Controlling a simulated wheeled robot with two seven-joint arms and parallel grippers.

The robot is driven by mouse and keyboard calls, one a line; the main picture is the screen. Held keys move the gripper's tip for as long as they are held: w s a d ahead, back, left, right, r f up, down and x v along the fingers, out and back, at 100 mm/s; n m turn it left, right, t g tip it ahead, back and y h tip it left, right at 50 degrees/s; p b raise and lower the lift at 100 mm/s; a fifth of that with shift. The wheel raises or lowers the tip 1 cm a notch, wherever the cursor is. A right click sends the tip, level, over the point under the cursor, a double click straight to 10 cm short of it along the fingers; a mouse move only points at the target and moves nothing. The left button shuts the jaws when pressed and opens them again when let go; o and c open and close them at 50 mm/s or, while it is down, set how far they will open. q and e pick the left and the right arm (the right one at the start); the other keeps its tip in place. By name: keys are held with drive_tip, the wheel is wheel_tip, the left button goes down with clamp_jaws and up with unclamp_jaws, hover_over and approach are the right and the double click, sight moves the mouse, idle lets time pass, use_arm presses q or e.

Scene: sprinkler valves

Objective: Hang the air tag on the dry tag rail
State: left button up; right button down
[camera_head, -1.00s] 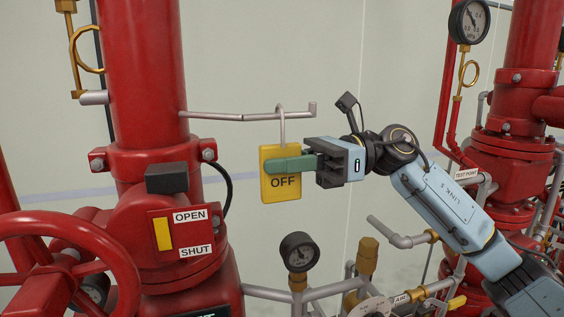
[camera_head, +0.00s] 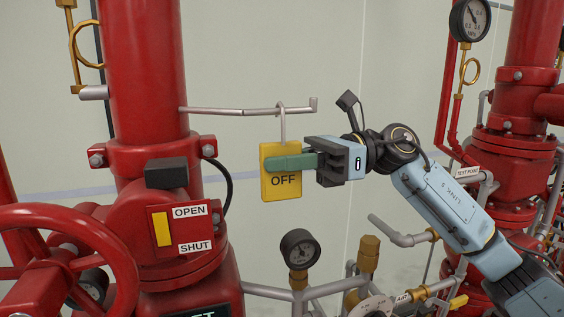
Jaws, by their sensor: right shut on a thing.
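The yellow tag (camera_head: 281,191) reads OFF and hangs upright, with a grey hook (camera_head: 282,122) at its top. The hook's loop is at the grey rail (camera_head: 235,111), which runs out from the left red pipe and ends in a short upturned tip. The hook appears to be over the rail near its right end; I cannot tell if it bears on it. My right gripper (camera_head: 290,162) comes from the right and is shut on the tag, its green fingers across the tag's upper face. My left gripper is not in view.
A red valve with an OPEN/SHUT indicator (camera_head: 180,230) and a red handwheel (camera_head: 70,260) stand at the left. A gauge (camera_head: 300,250) and grey pipes sit below the tag. Red pipework (camera_head: 505,150) stands at the right. The wall behind the rail is clear.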

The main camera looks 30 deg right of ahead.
drive_tip(key=shift+f, duration=0.15)
drive_tip(key=c, duration=1.3)
unclamp_jaws()
drive_tip(key=b+v, duration=0.4)
drive_tip(key=v, duration=0.9)
drive_tip(key=shift+d+b, duration=0.2)
drive_tip(key=shift+b, duration=0.1)
